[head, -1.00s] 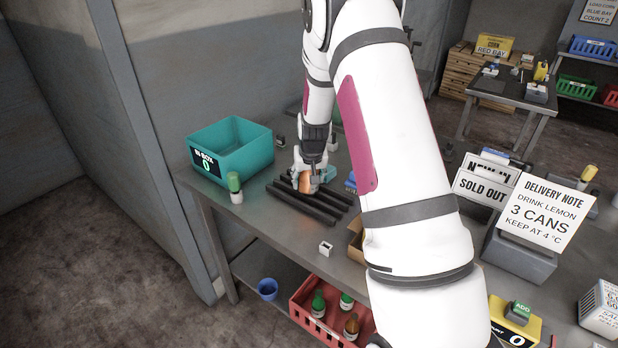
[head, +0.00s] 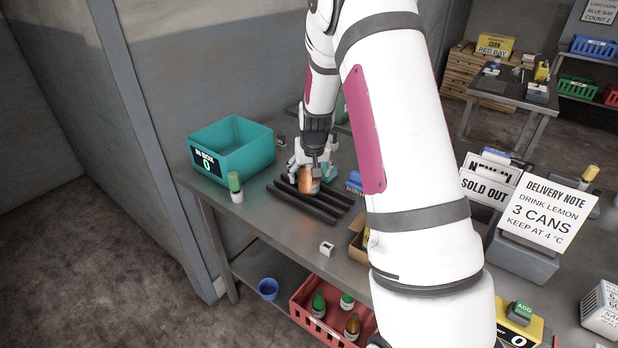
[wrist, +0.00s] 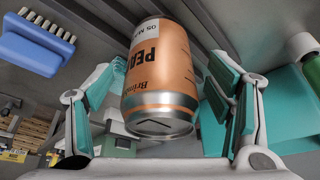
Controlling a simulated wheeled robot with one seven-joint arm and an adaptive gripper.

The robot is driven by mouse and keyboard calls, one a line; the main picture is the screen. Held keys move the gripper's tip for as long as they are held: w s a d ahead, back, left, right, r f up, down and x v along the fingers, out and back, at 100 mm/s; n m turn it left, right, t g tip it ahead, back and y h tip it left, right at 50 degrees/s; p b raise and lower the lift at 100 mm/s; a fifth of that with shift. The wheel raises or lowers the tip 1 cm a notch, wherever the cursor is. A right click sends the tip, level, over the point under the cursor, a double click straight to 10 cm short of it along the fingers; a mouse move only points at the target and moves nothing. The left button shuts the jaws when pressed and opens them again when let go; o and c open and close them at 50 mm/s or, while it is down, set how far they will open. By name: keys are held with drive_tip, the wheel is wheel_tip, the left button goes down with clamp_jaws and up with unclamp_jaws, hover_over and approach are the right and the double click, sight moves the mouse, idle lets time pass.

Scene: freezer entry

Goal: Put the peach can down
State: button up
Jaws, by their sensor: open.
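The peach can (head: 309,180) is orange with silver ends and stands on the dark rails (head: 302,201) on the steel table (head: 262,232). In the wrist view the can (wrist: 160,70) shows its label, partly reading "PEA". My gripper (head: 312,172) is around the can, with its fingers spread. In the wrist view my gripper (wrist: 160,105) has a teal-padded finger on each side, with visible gaps between the pads and the can.
A teal bin (head: 236,150) marked 0 stands left of the rails, with a green-capped bottle (head: 235,187) before it. A blue brush (head: 354,181) lies right of the rails. A small white block (head: 327,248) is in front. A red crate (head: 305,311) with bottles sits below.

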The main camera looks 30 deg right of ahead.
drive_tip(key=v, duration=0.9)
drive_tip(key=s+a+r+n+y, duration=0.1)
drive_tip(key=s+a+r, duration=0.4)
drive_tip(key=a+r, duration=0.3)
drive_tip(key=s+a+r+n, duration=0.1)
drive_tip(key=s+a+r, duration=0.2)
drive_tip(key=s, duration=0.5)
drive_tip(key=s+a+r+n+t, duration=0.1)
drive_tip(key=s+a+r, duration=0.2)
drive_tip(key=s+a, duration=0.2)
drive_tip(key=s+a+r+n+y, duration=0.1)
drive_tip(key=s+a+r+n, duration=0.1)
drive_tip(key=s, duration=0.8)
drive_tip(key=shift+s+a+r, duration=0.3)
drive_tip(key=shift+a+r, duration=0.25)
drive_tip(key=shift+a, duration=0.4)
drive_tip(key=shift+c, duration=0.3)
